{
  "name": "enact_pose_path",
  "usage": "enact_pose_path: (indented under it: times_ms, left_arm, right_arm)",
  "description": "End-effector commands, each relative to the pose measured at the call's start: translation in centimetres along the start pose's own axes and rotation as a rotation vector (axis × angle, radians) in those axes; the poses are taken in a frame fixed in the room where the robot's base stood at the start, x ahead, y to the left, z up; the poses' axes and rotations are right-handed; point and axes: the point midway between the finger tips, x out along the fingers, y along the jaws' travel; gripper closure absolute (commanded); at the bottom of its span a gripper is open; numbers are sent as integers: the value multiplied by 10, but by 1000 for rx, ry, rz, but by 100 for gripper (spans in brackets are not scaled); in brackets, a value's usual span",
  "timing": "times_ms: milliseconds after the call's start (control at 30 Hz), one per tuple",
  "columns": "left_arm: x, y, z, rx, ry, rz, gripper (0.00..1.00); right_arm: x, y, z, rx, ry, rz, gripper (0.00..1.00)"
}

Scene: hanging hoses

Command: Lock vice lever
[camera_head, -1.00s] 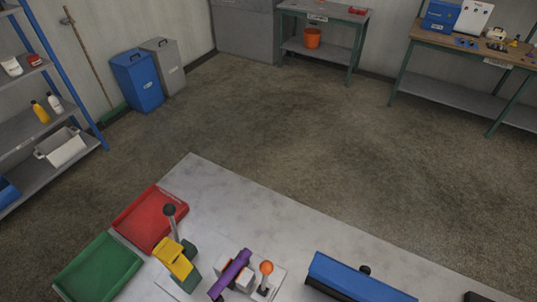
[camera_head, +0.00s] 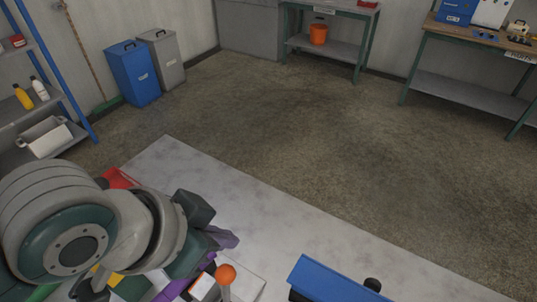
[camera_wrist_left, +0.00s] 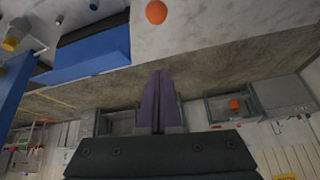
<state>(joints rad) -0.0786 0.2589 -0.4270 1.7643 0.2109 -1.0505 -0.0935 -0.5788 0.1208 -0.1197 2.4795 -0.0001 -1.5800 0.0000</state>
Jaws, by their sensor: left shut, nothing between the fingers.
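In the head view, an orange ball knob (camera_head: 226,274) tops a short lever standing on the table near the bottom edge. A purple part (camera_head: 172,291) and an orange-and-white block (camera_head: 203,287) sit just left of it, partly hidden by my left arm. My left gripper (camera_head: 228,239) is shut and empty, its purple fingertips above and behind the knob in the picture. In the left wrist view the shut fingers (camera_wrist_left: 159,98) point up toward the orange knob (camera_wrist_left: 156,12), apart from it. Much of the yellow fixture is hidden behind my arm. My right gripper is out of view.
The red tray (camera_head: 119,178) is mostly covered by my arm. The table top (camera_head: 250,210) is clear behind the fixtures. Bins and shelves stand farther off.

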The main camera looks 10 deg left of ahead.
Motion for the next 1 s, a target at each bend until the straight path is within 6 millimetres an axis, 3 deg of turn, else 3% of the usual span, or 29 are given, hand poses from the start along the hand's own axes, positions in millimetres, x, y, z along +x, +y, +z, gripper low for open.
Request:
enact_pose_path:
  times_ms: [367, 900, 933, 1000]
  left_arm:
    - [6, 0, 0, -2, -2, 0, 100]
    - [98, 0, 1, -2, -2, 0, 100]
    - [102, 0, 1, -2, -1, 0, 100]
    - [92, 0, 10, -1, -6, -1, 100]
  right_arm:
    - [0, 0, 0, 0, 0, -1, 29]
    - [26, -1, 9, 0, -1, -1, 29]
    - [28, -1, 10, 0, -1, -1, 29]
    - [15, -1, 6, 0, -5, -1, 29]
